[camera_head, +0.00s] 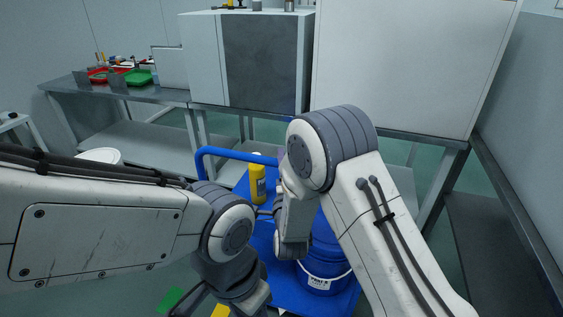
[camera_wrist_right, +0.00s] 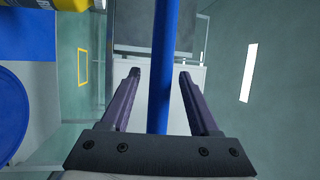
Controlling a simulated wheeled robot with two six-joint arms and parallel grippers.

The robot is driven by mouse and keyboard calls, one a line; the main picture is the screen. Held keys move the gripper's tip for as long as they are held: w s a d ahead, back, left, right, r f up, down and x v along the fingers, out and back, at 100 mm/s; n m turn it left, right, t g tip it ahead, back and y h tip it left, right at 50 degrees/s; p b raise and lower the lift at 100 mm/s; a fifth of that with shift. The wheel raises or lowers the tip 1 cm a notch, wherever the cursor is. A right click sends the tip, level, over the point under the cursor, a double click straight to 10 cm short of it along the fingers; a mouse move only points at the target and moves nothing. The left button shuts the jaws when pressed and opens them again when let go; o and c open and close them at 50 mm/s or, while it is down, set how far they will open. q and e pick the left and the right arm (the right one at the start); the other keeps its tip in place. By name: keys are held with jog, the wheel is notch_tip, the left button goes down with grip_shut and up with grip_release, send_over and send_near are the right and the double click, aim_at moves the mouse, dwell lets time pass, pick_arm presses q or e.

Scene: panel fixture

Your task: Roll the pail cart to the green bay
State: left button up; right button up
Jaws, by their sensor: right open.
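The pail cart has a blue deck (camera_head: 262,240) and a blue tube handle (camera_head: 204,163) on its far left side. A blue pail (camera_head: 325,262) with a white label stands on the deck, partly behind my right arm. A yellow bottle (camera_head: 257,184) stands near the handle. In the right wrist view, a blue bar (camera_wrist_right: 162,60) of the cart runs between the two fingers of my right gripper (camera_wrist_right: 160,74), which is open around it. A green patch (camera_head: 171,298) shows on the floor at lower left.
A grey workbench (camera_head: 170,97) with red and green trays (camera_head: 138,77) stands at the back left. A large white panel (camera_head: 395,60) and a grey cabinet panel (camera_head: 262,62) stand behind the cart.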

jog(key=shift+w, duration=0.3)
grip_shut()
dwell(1.3)
